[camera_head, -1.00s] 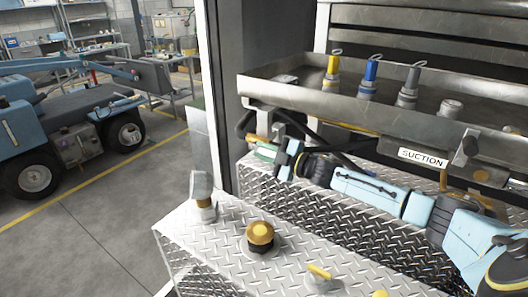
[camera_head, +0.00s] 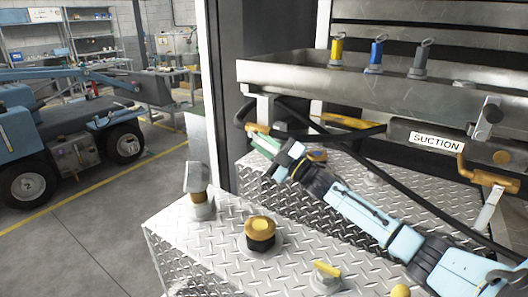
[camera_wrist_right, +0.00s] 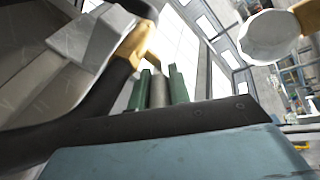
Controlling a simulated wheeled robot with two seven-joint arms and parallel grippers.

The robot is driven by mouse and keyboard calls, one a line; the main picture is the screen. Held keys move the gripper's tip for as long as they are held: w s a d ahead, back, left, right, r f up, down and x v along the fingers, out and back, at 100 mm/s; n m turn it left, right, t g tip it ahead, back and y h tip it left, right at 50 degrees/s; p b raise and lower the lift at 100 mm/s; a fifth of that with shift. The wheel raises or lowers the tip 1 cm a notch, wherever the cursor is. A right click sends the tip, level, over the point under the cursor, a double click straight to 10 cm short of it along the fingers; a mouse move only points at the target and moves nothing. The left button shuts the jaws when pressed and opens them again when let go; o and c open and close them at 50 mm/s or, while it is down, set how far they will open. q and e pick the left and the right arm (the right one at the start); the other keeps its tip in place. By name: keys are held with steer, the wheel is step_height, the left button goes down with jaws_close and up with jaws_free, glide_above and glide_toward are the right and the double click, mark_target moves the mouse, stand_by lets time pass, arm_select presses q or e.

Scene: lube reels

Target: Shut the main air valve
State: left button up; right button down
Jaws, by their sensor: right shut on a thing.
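A small valve with a yellow handle (camera_head: 257,128) sits under the left end of the metal tray, beside a black hose. My right gripper (camera_head: 265,144), with green fingertips, is at this handle from below and partly covers it. In the right wrist view the green fingers (camera_wrist_right: 158,90) are closed around a narrow grey piece (camera_wrist_right: 158,92). A yellow and black part (camera_wrist_right: 132,48) is just beyond them. I cannot tell how far the valve is turned. My left gripper is not in view.
The metal tray (camera_head: 300,76) above holds yellow, blue and grey nozzles. The diamond-plate box (camera_head: 215,235) below carries several knobs. Black hoses cross behind my right arm.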

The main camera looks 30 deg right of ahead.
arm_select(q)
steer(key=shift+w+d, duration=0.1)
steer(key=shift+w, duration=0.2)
arm_select(e)
steer(key=c, duration=1.3)
jaws_free()
